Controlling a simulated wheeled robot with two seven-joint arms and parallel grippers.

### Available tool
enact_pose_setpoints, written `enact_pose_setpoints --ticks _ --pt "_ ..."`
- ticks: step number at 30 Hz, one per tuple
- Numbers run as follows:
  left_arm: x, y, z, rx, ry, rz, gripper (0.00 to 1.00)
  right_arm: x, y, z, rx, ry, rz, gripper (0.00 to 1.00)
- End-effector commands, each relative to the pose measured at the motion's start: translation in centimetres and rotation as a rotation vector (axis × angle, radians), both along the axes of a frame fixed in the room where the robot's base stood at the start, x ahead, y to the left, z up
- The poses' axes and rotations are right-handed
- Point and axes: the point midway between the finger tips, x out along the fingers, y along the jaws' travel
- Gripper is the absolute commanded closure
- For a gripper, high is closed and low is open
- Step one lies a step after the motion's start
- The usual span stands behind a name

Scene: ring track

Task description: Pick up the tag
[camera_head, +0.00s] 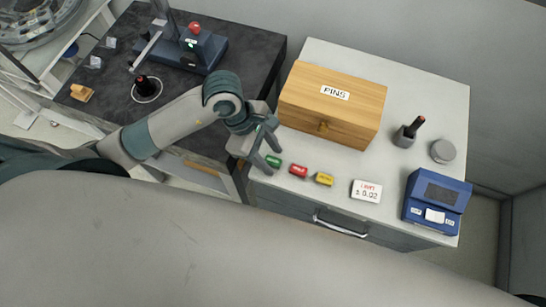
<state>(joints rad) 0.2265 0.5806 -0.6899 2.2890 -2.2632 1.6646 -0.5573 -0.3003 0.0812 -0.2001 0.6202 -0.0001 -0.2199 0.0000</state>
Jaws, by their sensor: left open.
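Three small tags lie in a row near the front edge of the white cabinet top: a green tag (273,161), a red tag (298,170) and a yellow tag (324,179). Which one the task means, I cannot tell. A white card (366,191) with print reading about ± 0.02 lies to their right. My left gripper (272,159) is open and empty, with its fingertips around or just above the green tag. Whether they touch it, I cannot tell. My right gripper is out of view.
A wooden box marked PINS (333,103) stands behind the tags. A blue device (436,202), a dark cup with a red-tipped tool (406,135) and a grey round tin (442,151) stand to the right. A dark bench (215,105) with equipment adjoins at left.

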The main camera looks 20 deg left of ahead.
Motion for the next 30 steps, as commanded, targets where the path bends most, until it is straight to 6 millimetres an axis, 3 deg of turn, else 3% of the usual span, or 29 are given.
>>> enact_pose_setpoints --ticks 14,20,30 --pt "-0.02 -0.04 -0.2 0.001 0.0 -0.001 0.58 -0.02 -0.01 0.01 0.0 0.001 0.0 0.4" --pt "-0.02 -0.04 -0.19 0.001 0.0 -0.001 1.0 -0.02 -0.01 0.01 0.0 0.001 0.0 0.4" --pt "0.01 -0.04 -0.11 0.0 0.0 -0.001 1.0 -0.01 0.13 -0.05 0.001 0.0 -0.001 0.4"
